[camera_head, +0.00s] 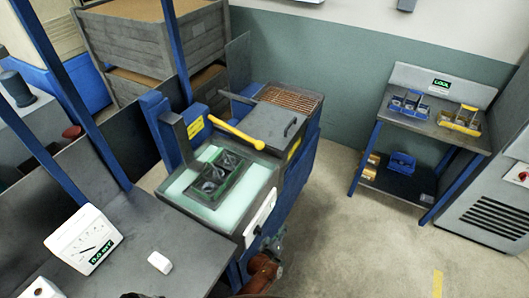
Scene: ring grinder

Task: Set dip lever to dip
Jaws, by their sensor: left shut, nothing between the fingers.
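A long yellow lever bar (235,132) slants across the top of the blue-framed machine, from upper left down to a rounded end at right; it looks like the dip lever. In front of it, a green rack (217,178) with dark round pieces sits over a pale green bath (250,178). A white plate (261,215) with small dark marks is on the machine's front side; its text is too small to read. My left gripper (277,243) is low beside this plate, shut and empty, apart from the yellow bar. My right gripper is not in view.
A grey bench (140,245) with a dial meter (84,238) and a small white block (159,262) is at left. A grey lid (270,125) and grate (290,97) lie behind the bath. A shelf stand (440,122) is at right. Floor between is clear.

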